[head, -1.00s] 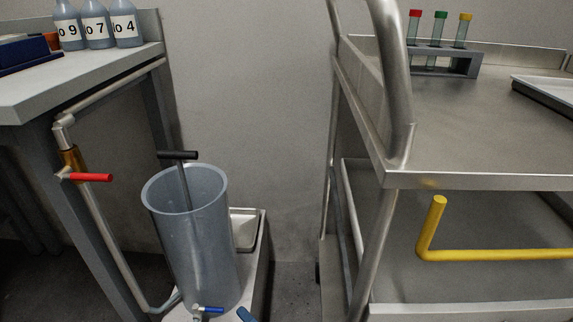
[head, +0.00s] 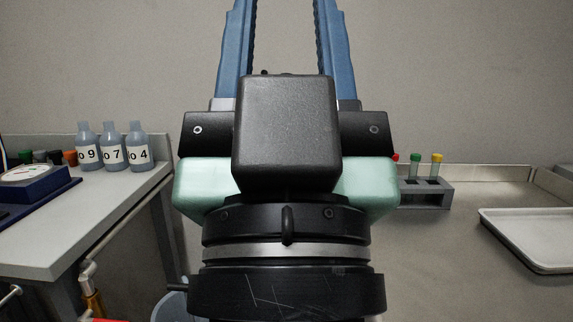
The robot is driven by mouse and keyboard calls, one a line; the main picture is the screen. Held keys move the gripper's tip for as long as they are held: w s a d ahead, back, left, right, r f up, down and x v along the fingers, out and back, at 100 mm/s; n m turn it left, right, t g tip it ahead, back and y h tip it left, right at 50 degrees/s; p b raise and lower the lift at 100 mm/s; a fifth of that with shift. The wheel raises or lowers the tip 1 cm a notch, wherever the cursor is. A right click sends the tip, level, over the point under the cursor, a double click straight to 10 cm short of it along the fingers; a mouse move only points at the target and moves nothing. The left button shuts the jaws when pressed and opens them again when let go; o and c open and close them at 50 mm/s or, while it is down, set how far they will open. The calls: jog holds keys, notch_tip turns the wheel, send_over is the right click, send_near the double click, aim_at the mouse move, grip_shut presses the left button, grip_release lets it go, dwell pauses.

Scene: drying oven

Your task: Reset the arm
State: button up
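My gripper (head: 284,30) fills the middle of the head view, pointing upward in the picture. Its two blue fingers stand wide apart with only grey wall showing between them, so it is open and empty. The fingertips run past the top edge of the picture. The black wrist and pale green housing show below the fingers and hide part of the space between the bench and the steel cart.
At left, a bench (head: 60,235) bears bottles (head: 112,150) marked 9, 7 and 4 and a blue device (head: 35,187). At right, a steel cart top (head: 440,250) holds a tube rack (head: 430,193) and a white tray (head: 535,235). A cylinder (head: 170,305) shows low down.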

notch_tip(320, 180, up, 38)
jog(key=p, duration=3.7)
jog(key=shift+s+r, duration=0.15)
jog(key=shift+r, duration=0.1)
